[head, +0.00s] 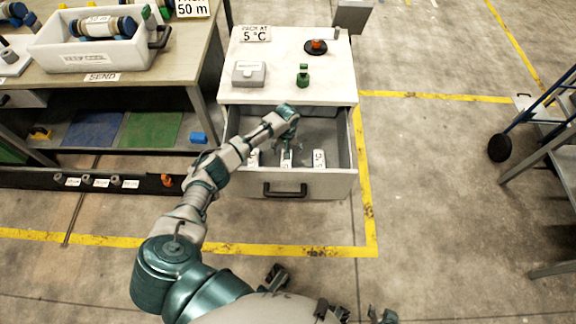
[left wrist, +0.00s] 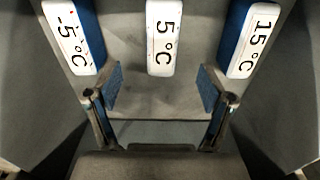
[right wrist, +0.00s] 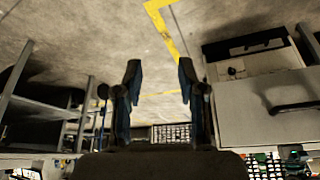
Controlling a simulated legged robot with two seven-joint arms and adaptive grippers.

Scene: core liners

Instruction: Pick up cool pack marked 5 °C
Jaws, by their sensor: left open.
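The cool pack marked 5 °C (left wrist: 163,38) is white and lies in the open drawer (head: 326,182), between the -5 °C pack (left wrist: 75,36) and the 15 °C pack (left wrist: 250,42). In the head view the 5 °C pack (head: 287,160) is partly hidden by my left gripper (head: 289,141). My left gripper, also in the left wrist view (left wrist: 160,82), is open and empty, its fingers apart on either side of the pack's line, with no visible contact. My right gripper (right wrist: 160,68) is open and empty over the floor, low in the head view.
The cabinet top (head: 285,90) above the drawer bears a grey box (head: 249,73), a green object (head: 303,75), a dark disc with an orange piece (head: 316,46) and a 5 °C sign (head: 256,33). A workbench with a white tote (head: 85,55) stands left. Drawer walls flank my left gripper.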

